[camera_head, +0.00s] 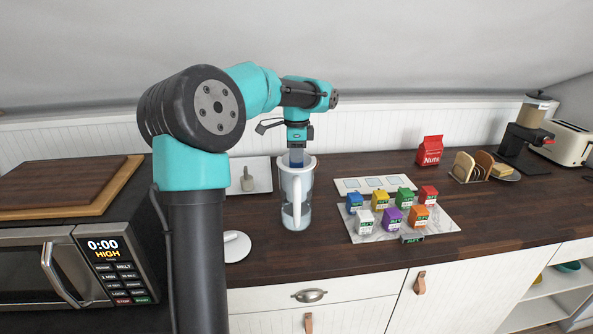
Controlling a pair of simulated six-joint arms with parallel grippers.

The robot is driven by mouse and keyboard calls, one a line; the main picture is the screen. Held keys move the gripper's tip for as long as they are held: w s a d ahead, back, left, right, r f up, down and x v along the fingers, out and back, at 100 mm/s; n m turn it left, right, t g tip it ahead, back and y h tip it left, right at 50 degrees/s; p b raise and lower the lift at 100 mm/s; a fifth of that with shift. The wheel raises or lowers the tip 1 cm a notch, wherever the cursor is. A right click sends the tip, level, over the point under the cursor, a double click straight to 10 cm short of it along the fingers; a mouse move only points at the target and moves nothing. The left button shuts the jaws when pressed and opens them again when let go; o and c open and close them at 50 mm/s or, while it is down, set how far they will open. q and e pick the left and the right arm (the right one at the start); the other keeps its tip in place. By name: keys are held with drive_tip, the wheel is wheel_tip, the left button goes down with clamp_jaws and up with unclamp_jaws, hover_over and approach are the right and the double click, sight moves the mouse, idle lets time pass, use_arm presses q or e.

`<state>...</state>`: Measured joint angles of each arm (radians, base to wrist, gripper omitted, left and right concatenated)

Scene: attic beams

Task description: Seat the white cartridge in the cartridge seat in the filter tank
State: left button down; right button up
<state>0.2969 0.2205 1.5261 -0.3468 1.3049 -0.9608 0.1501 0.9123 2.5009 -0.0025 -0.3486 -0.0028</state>
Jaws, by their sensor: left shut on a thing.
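The filter tank (295,207) is a clear pitcher with a white handle on its near side, standing upright on the dark wood counter. My left gripper (297,156) points down into its open mouth, with the fingertips at about rim height. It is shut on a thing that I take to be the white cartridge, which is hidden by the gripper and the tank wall. A blue patch shows just below the gripper at the mouth. The cartridge seat inside the tank cannot be seen. My right gripper is out of view.
A white tray (262,168) with a small grey-beige piece (248,180) lies behind left. A round white lid (237,246) lies front left. A marble board (445,223) with several coloured cartons is on the right. A microwave (75,268) stands at the far left.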

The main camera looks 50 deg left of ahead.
sight(296, 167)
use_arm(q)
drive_tip(key=shift+f, duration=0.45)
drive_tip(key=shift+f, duration=2.25)
drive_tip(key=shift+f, duration=0.15)
drive_tip(key=c, duration=1.1)
unclamp_jaws()
wheel_tip(296, 167, up, 12)
drive_tip(key=shift+r, duration=0.2)
